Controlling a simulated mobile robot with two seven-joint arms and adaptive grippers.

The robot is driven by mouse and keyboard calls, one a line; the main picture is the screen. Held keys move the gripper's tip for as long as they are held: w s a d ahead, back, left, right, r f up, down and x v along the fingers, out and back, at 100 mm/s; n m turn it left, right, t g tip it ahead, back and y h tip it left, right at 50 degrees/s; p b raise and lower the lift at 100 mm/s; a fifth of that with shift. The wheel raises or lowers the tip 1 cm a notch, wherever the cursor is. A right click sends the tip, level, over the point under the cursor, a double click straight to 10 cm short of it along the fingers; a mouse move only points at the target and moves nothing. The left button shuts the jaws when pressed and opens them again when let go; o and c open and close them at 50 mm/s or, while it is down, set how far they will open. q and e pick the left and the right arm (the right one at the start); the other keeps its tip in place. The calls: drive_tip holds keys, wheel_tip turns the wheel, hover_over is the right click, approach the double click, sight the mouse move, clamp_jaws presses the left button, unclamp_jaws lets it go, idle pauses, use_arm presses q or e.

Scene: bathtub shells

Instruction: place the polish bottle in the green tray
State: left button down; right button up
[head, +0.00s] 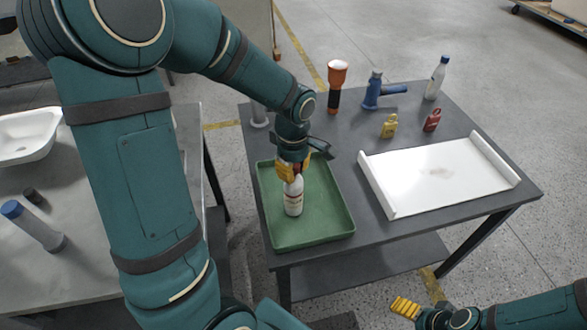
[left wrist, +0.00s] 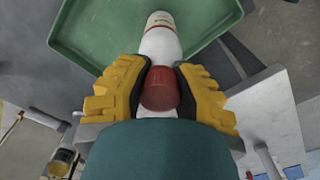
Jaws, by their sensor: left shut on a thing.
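The polish bottle (head: 293,198) is white with a red cap and a small printed label. It is upright within the outline of the green tray (head: 333,222); I cannot tell whether its base touches the tray floor. My left gripper (head: 292,172) is shut on the bottle near its red cap, from above. In the left wrist view the yellow fingers (left wrist: 160,92) are on both sides of the bottle (left wrist: 162,40), with the tray (left wrist: 90,30) behind it. My right gripper (head: 405,307) is low at the right, away from the table; its finger opening is unclear.
A white panel with raised ends (head: 440,175) lies right of the tray. Behind stand an orange-and-black flashlight (head: 336,85), a blue tool (head: 380,92), a yellow item (head: 389,126), a red item (head: 432,121) and a blue-capped bottle (head: 437,78). The tray holds nothing else visible.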

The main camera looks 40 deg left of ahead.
use_arm(q)
drive_tip(key=c, duration=1.3)
unclamp_jaws()
drive_tip(key=shift+f, duration=0.2)
drive_tip(key=o, duration=0.4)
drive_tip(key=shift+o, duration=0.2)
drive_tip(key=shift+r, duration=0.2)
drive_tip(key=shift+r, duration=0.3)
wheel_tip(320, 180, up, 12)
drive_tip(key=p, duration=0.3)
drive_tip(key=shift+f, duration=0.25)
drive_tip(key=shift+s+f, duration=0.1)
